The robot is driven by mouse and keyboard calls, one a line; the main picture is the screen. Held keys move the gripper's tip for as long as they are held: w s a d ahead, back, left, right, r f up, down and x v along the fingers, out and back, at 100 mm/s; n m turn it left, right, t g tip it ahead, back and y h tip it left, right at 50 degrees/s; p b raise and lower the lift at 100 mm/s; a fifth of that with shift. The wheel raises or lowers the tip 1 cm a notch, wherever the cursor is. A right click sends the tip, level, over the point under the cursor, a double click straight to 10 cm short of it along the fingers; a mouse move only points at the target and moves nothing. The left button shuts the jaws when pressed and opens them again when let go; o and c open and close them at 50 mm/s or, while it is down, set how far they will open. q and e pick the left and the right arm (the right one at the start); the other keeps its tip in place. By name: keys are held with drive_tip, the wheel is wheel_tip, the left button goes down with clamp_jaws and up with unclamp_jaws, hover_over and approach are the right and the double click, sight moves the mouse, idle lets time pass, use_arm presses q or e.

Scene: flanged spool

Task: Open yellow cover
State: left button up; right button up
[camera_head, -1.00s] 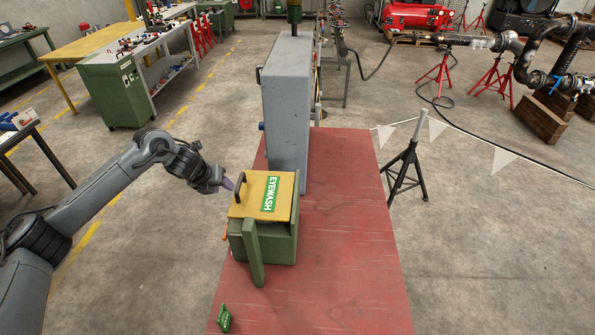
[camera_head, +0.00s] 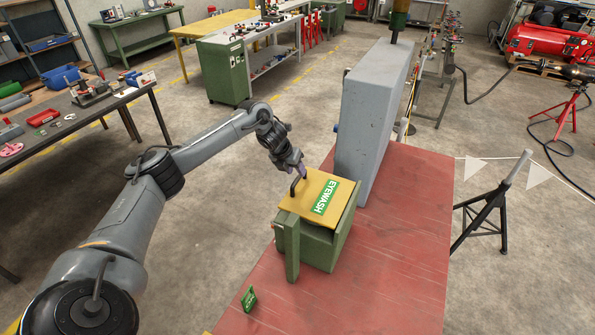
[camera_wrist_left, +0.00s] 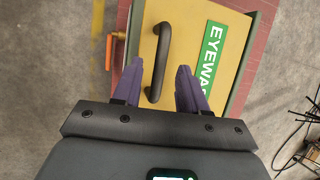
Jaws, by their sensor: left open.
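The yellow cover (camera_head: 309,194) lies closed on the green box (camera_head: 320,245) and bears a green EYEWASH label (camera_head: 326,197). Its black handle (camera_head: 295,182) stands on the cover's left side. My left gripper (camera_head: 299,171) is at the cover's far left edge, close to the handle. In the left wrist view, the two purple fingers of the left gripper (camera_wrist_left: 159,82) are open, one on each side of the black handle (camera_wrist_left: 159,62). The handle lies between them, with gaps visible. Contact with the cover (camera_wrist_left: 188,25) cannot be told. My right gripper is not in view.
The box stands on a red table (camera_head: 400,235). A tall grey cabinet (camera_head: 372,110) stands right behind it. A small green sign (camera_head: 249,298) is near the table's front left edge. An orange lever (camera_wrist_left: 110,50) shows beside the box. The table's right part is clear.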

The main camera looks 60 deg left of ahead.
use_arm(q)
drive_tip(key=shift+x, duration=1.15)
clamp_jaws()
